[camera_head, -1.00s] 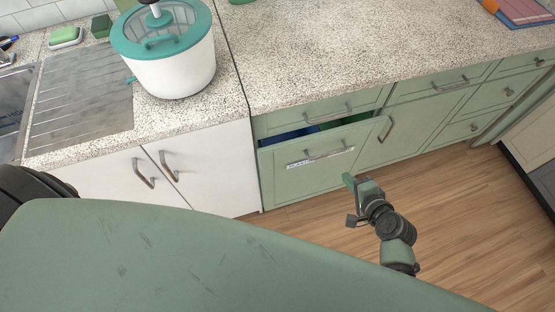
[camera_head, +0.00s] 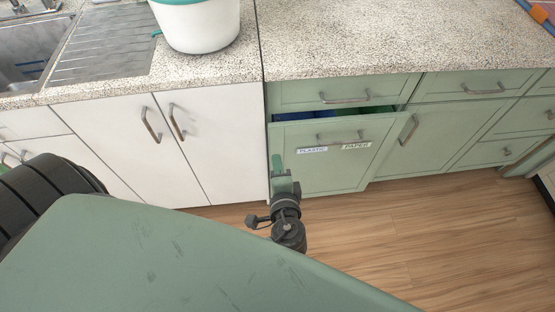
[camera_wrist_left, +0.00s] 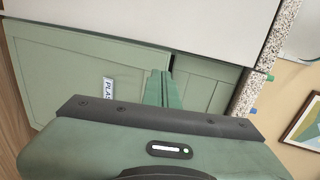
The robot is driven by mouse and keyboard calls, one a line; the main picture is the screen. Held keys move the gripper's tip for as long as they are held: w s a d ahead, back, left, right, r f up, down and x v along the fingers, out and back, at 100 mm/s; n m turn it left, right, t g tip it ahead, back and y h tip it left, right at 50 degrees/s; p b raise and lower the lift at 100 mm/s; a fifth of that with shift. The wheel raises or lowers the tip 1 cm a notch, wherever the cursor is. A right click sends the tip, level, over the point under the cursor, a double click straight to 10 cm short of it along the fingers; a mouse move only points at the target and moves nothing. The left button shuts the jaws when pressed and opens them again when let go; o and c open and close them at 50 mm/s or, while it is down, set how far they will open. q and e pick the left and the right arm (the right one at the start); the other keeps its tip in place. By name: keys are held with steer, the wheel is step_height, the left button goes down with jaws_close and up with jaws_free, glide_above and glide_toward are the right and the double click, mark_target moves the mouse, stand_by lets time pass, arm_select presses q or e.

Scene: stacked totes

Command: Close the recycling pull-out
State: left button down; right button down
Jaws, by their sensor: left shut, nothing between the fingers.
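The recycling pull-out (camera_head: 333,168) is a green drawer front with a bar handle and two labels, "PLASTIC" and "PAPER". It stands partly out from the cabinet, and a dark gap above it shows blue and green bins (camera_head: 325,114). My left gripper (camera_head: 278,163) is shut and empty, in front of the left edge of the pull-out front. In the left wrist view its fingers (camera_wrist_left: 161,88) point at the green front (camera_wrist_left: 75,72) near the "PLAS" label; I cannot tell whether they touch it. My right gripper is not in view.
White cabinet doors (camera_head: 200,140) with handles stand left of the pull-out, and green drawers (camera_head: 465,87) stand right. A speckled counter (camera_head: 350,40) runs above, with a white pot (camera_head: 200,25) on it. Open wooden floor (camera_head: 400,235) lies in front.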

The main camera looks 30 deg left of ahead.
mark_target(271, 127)
arm_select(q)
steer(key=x, duration=0.4)
steer(key=p+x, duration=0.1)
steer(key=x, duration=0.6)
steer(key=shift+w+a+r, duration=0.25)
steer(key=shift+w+r, duration=0.05)
steer(key=shift+w, duration=0.05)
steer(key=shift+w+a, duration=0.35)
steer(key=shift+w, duration=0.2)
steer(key=shift+w+a, duration=0.35)
steer(key=shift+w, duration=0.2)
